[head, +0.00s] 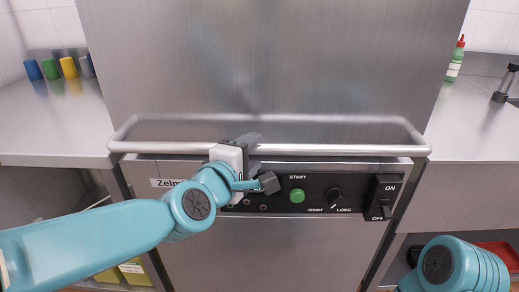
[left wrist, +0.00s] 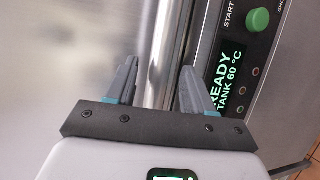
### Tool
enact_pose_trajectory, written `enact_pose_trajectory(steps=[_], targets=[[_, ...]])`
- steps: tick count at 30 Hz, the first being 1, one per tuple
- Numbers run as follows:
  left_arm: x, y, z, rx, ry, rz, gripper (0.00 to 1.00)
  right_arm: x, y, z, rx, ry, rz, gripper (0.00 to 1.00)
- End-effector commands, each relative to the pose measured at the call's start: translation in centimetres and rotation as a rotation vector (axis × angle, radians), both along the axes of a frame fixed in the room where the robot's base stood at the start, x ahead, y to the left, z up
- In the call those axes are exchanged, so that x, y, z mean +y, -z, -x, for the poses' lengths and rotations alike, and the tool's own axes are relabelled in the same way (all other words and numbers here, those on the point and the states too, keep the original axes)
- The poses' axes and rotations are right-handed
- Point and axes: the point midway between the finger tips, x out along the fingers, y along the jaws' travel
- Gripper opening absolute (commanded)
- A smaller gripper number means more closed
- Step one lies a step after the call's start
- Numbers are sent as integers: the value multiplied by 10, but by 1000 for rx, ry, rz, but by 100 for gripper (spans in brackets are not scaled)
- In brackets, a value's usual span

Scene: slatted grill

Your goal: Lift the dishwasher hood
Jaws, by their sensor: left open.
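The dishwasher hood (head: 300,60) is a large brushed-steel panel in the middle of the head view, standing down just above the control panel. Its handle (head: 340,150) is a long steel bar across the front. My left gripper (head: 244,141) is at the handle, left of its middle. The jaws are not closed on the bar. Exact contact is hard to tell. My right gripper is out of view; only part of my right arm shows at bottom right.
The control panel (head: 318,197), with a green start button (head: 297,196) and knobs, lies just below the handle. Steel counters flank the machine.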

Motion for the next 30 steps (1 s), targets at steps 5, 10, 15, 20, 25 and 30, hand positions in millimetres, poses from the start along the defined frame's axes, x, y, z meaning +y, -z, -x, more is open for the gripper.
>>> enact_pose_trajectory(steps=[5,10,15,20,25,30], targets=[[-12,6,-29,1,-1,-2,53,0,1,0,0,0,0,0],[-17,8,-40,1,-1,-1,53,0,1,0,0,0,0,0],[-17,8,-41,0,-1,-1,53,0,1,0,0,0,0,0],[-17,8,-41,0,-1,-1,36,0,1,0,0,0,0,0],[-17,8,-41,1,-1,-1,0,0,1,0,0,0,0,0],[-17,3,-41,0,-1,-1,0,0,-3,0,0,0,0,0]])
